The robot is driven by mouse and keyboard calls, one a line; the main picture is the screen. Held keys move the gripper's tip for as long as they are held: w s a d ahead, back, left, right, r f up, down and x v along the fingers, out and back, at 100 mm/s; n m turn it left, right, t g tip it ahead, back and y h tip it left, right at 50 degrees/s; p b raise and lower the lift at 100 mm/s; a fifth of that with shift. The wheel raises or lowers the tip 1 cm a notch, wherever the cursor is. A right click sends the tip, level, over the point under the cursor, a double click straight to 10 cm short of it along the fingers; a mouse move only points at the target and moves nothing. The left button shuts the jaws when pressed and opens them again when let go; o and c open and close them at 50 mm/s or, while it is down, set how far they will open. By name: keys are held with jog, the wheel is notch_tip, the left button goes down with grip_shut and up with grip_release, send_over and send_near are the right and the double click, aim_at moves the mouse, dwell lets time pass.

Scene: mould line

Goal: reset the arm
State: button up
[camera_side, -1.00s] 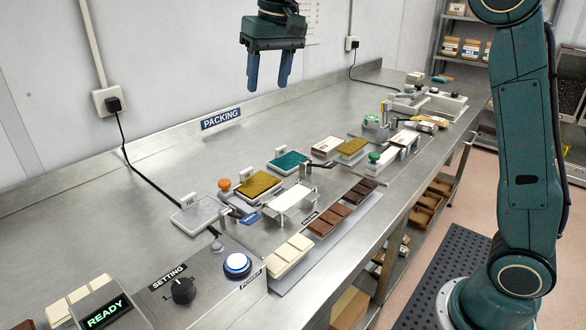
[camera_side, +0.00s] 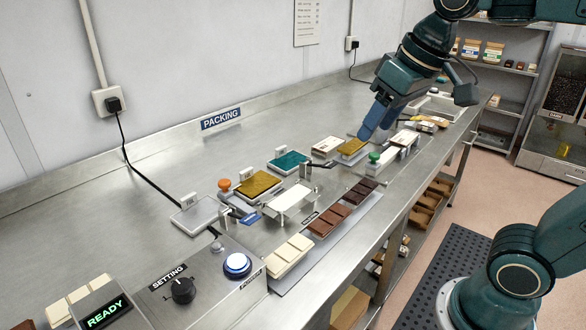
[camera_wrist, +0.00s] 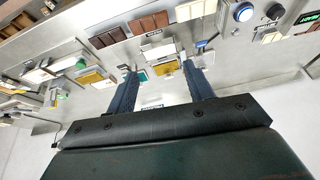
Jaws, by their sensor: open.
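My gripper (camera_side: 376,122) is in the side view above the far right part of the bench, its blue fingers tilted down to the left. It appears empty and near the gold-topped block, though the height between them is hard to judge. In the wrist view my gripper (camera_wrist: 163,82) shows two blue fingers spread apart with nothing held between them. The bench lies beyond the fingers.
The steel bench (camera_side: 130,190) holds a gold-topped block (camera_side: 352,147), a teal-topped block (camera_side: 287,162), chocolate bars (camera_side: 330,217), a green knob (camera_side: 374,157) and a lit blue-white button (camera_side: 237,264). A screen (camera_side: 105,312) reads READY. The air above the bench's left half is clear.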

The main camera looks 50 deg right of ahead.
jog(key=shift+n+t, duration=0.4)
jog(key=s+f, duration=0.4)
jog(key=s, duration=0.1)
jog(key=s+f, duration=0.2)
jog(key=s, duration=0.1)
jog(key=shift+d+f, duration=0.2)
jog(key=shift+f, duration=0.2)
jog(key=w+a+r+n, duration=0.1)
jog(key=w+r, duration=0.1)
jog(key=w, duration=0.7)
jog(key=w+a+r+n, duration=0.1)
jog(key=w+r, duration=0.2)
jog(key=w, duration=0.6)
jog(key=n+g+y, duration=0.2)
jog(key=n, duration=0.1)
send_over(225, 181)
jog(key=s+d, duration=0.2)
jog(key=s, duration=0.3)
notch_tip(225, 181, down, 8)
jog(key=shift+s+d+f, duration=0.1)
jog(key=shift+s+f, duration=0.1)
jog(key=shift+f, duration=0.05)
jog(key=shift+t, duration=0.3)
jog(key=x, duration=1.3)
jog(key=shift+w+d+f, duration=0.1)
jog(key=shift+w+f, duration=0.05)
jog(key=shift+f, duration=0.25)
